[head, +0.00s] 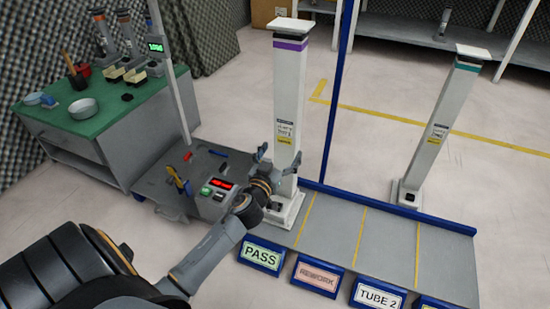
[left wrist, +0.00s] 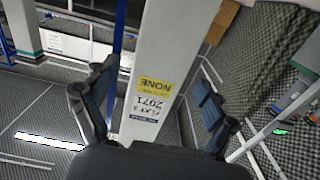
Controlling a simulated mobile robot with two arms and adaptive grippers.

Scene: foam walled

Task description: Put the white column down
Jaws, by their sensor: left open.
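In the left wrist view the column (left wrist: 165,60) runs between the two spread fingers of the gripper (left wrist: 153,88), with a visible gap on each side. My right gripper is not in view.
A blue post (head: 335,110) rises just right of the purple-banded column. Left are a grey control panel (head: 205,180) and a green-topped bench (head: 88,108) with bowls and small devices. REWORK (head: 317,274) and TUBE 2 (head: 378,296) signs line the platform's front. Its middle is clear.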

